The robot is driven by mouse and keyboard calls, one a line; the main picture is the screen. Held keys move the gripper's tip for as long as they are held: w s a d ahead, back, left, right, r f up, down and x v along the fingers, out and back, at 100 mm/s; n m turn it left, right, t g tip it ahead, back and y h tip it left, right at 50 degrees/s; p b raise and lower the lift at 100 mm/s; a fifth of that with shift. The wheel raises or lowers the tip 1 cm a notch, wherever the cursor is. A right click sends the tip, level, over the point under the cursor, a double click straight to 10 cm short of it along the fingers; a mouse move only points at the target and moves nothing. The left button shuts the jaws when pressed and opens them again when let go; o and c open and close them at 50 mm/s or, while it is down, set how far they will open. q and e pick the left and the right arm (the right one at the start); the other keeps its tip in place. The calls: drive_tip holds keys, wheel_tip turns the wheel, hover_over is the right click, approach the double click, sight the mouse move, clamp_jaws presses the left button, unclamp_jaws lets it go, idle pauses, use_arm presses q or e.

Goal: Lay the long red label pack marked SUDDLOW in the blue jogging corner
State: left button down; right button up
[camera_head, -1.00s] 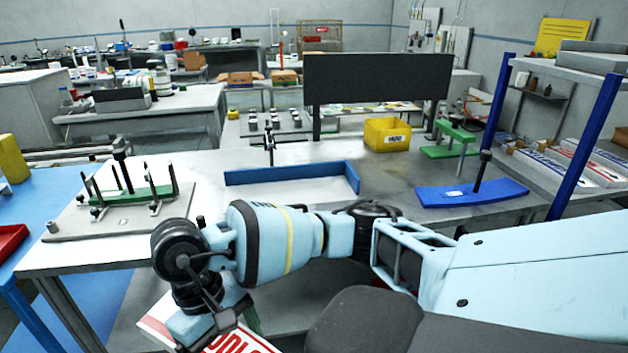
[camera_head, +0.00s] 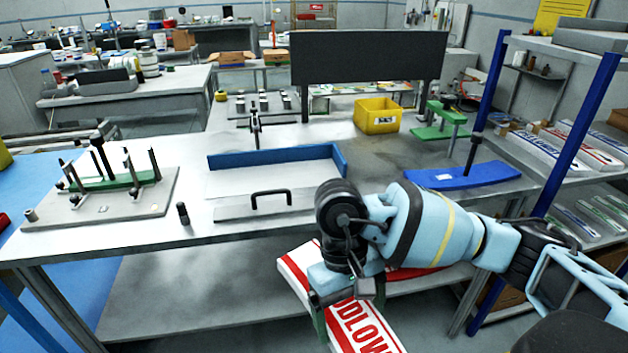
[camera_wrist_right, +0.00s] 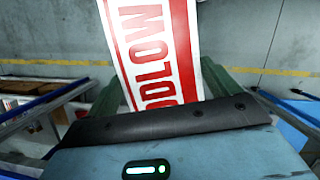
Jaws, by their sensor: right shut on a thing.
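The long label pack (camera_head: 362,328) is white with red bands and red lettering, of which "DLOW" is readable. My right gripper (camera_head: 334,308) is shut on it and holds it in front of the table's front edge, tilted in the picture. The gripper and arm hide its middle. In the right wrist view the pack (camera_wrist_right: 155,50) stands out between the two green fingers (camera_wrist_right: 165,92). The blue jogging corner (camera_head: 270,156) is a low L-shaped fence, back and right sides, on the table beyond the gripper. Its floor looks empty. My left gripper is out of view.
A grey plate with a black handle (camera_head: 270,197) lies before the corner. A fixture with upright pins (camera_head: 150,195) stands left. A yellow bin (camera_head: 377,118), a blue curved plate (camera_head: 460,177) and a green stand (camera_head: 436,130) are right. A blue-posted shelf (camera_head: 572,140) borders the right side.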

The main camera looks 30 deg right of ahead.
drive_tip(key=shift+s+d, duration=0.1)
drive_tip(key=shift+d, duration=0.2)
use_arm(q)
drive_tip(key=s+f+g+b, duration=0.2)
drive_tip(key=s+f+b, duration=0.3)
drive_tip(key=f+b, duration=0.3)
use_arm(e)
drive_tip(key=s+d+f+m+y+b, duration=0.1)
drive_tip(key=d+f+m+b, duration=0.15)
drive_tip(key=f, duration=0.55)
drive_tip(key=s+d+f+m+b, duration=0.1)
drive_tip(key=f+m+b, duration=0.2)
drive_tip(key=f, duration=0.4)
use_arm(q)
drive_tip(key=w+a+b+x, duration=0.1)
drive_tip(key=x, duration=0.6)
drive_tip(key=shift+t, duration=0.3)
use_arm(e)
drive_tip(key=s+d+r+m+t+y, duration=0.1)
drive_tip(key=d+r+m, duration=0.3)
drive_tip(key=r, duration=0.6)
drive_tip(key=s+d+r+m+t+y, duration=0.1)
drive_tip(key=s+d+r+m+t, duration=0.1)
drive_tip(key=r+m, duration=0.7)
drive_tip(key=shift+s+d+r+t, duration=0.3)
drive_tip(key=shift+s+d+r, duration=0.2)
drive_tip(key=shift+d+r, duration=0.5)
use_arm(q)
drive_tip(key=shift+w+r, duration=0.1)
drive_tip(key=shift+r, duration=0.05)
